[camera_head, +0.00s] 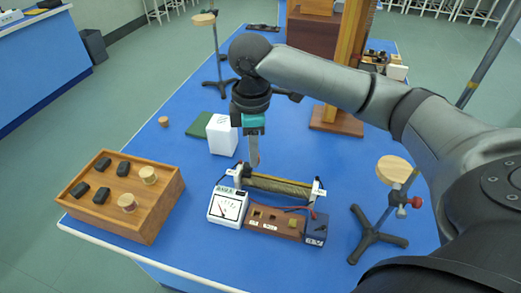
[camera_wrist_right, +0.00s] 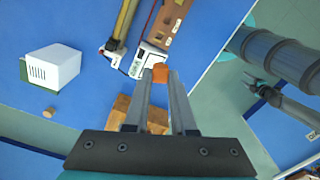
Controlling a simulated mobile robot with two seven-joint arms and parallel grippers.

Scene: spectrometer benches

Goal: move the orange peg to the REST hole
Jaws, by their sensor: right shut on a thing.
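My right gripper (camera_head: 254,163) points down above the bench, over the left end of the rheostat; its fingers also show in the right wrist view (camera_wrist_right: 158,80). They are shut on the orange peg (camera_wrist_right: 159,74), whose end shows between the fingertips. In the head view the peg cannot be made out. The brown peg board (camera_head: 275,230) lies in front of the rheostat, below and to the right of the fingers. It has several dark holes with small white labels, too small to read. It also shows at the top of the wrist view (camera_wrist_right: 164,22).
A white meter (camera_head: 226,207) stands left of the board, a dark blue box (camera_head: 316,230) right of it. The rheostat (camera_head: 280,186) runs behind. A wooden box (camera_head: 120,222) with dark and round blocks is at left, a white box (camera_head: 221,134) behind, a tripod stand (camera_head: 375,237) at right.

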